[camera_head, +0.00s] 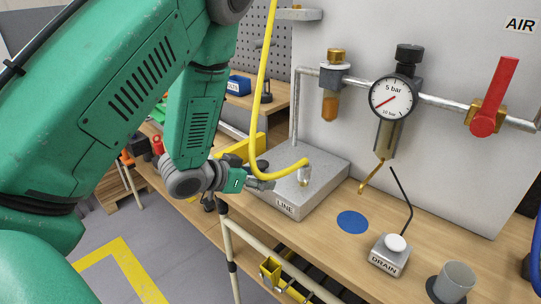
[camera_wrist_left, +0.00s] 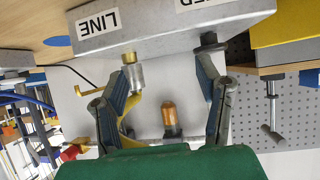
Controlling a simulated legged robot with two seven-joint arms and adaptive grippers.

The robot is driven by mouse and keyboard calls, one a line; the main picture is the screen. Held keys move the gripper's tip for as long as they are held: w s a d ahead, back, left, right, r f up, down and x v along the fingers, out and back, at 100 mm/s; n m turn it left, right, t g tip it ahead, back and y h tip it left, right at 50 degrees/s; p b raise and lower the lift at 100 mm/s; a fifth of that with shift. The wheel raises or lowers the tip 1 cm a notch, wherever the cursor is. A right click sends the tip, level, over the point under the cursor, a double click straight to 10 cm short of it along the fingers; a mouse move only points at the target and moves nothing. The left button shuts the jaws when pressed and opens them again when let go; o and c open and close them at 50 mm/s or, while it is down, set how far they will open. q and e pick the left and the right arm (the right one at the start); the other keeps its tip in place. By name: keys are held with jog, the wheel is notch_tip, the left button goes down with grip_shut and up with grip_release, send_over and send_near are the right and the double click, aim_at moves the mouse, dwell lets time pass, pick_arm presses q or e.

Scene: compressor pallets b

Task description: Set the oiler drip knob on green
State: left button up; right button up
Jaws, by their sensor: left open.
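The oiler (camera_head: 330,105) hangs on the air pipe, with an amber bowl and a brass knob (camera_head: 338,55) on top. I cannot make out a green mark on the knob. The amber bowl also shows upside down in the left wrist view (camera_wrist_left: 170,112). My left gripper (camera_head: 268,182) is low beside the LINE block, below and left of the oiler. In the left wrist view its two fingers (camera_wrist_left: 168,75) are spread, with nothing clearly held. The yellow hose passes close to one finger; I cannot tell if they touch. My right gripper is not in view.
A yellow hose (camera_head: 262,60) ends at a fitting on the LINE block (camera_head: 325,170). The pressure gauge (camera_head: 392,97) and red AIR lever (camera_head: 500,90) are right of the oiler. The DRAIN block (camera_head: 388,262), blue disc (camera_head: 352,222) and clear cup (camera_head: 456,280) are on the bench.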

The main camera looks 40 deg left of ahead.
pick_arm(q)
jog(key=shift+w+a+f, duration=0.15)
jog(key=shift+a+f, duration=0.1)
jog(key=shift+a, duration=0.1)
jog(key=shift+t+h, duration=0.3)
jog(key=shift+h, duration=0.4)
jog(key=w+d, duration=0.1)
jog(key=w+d+r+p, duration=0.1)
jog(key=d, duration=0.1)
jog(key=w+d+r, duration=0.1)
jog(key=shift+w+d+r+p, duration=0.1)
jog(key=shift+w+d+p, duration=0.1)
jog(key=shift+p, duration=0.2)
jog(key=w+d+r+t+h, duration=0.1)
jog(key=w+d+r, duration=0.15)
jog(key=r, duration=0.25)
jog(key=m+t+h+p, duration=0.2)
jog(key=t+p, duration=0.1)
jog(key=t, duration=0.1)
send_near(329, 54)
jog(key=shift+y, duration=0.3)
jog(key=x, duration=1.1)
jog(key=shift+w+d, duration=0.4)
jog(key=shift+w, duration=0.2)
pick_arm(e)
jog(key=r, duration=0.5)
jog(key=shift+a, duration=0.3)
